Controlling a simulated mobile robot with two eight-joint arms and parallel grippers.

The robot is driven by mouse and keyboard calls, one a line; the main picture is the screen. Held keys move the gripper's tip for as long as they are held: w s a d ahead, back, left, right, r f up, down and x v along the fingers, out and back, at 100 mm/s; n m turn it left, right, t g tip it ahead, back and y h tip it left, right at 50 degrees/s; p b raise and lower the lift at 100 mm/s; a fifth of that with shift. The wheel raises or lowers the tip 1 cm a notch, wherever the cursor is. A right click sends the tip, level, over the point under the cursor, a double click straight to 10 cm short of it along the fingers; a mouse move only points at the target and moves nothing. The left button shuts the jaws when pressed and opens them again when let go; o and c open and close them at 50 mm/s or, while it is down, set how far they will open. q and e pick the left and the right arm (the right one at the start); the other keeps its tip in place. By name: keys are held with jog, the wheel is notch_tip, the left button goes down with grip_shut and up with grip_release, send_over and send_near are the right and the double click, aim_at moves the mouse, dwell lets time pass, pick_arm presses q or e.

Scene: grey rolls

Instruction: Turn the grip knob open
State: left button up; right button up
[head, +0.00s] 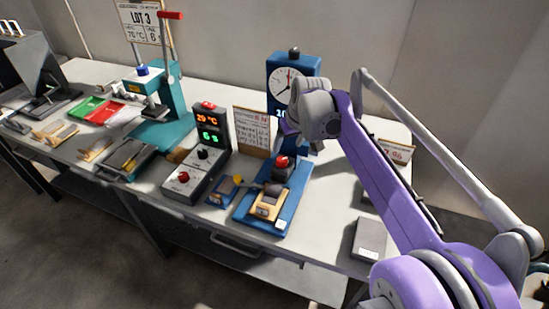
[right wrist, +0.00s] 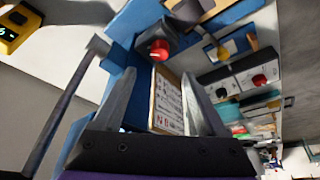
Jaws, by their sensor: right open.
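The blue tester (head: 290,199) stands near the table's front, with a dial on its tall column. A red knob (head: 283,161) sits on a dark block low on it; I take this for the grip knob. The same red knob shows in the right wrist view (right wrist: 160,50), beyond the fingers. My right gripper (head: 291,128) is in front of the column, above the knob, partly hidden by its wrist. In the wrist view its fingers (right wrist: 160,82) are apart, with nothing held between them. Whether they touch anything is unclear. My left gripper is out of view.
A controller box (head: 196,176) with lit digits and another red knob stands left of the tester. A paper sign (head: 252,132) stands behind them. A teal press (head: 168,128) is farther left. A grey box (head: 369,239) lies right, with bare table between.

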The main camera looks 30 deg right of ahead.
aim_at(282, 159)
jog(key=b+x, duration=0.1)
jog(key=x, duration=0.8)
jog(key=shift+f, duration=0.35)
grip_shut()
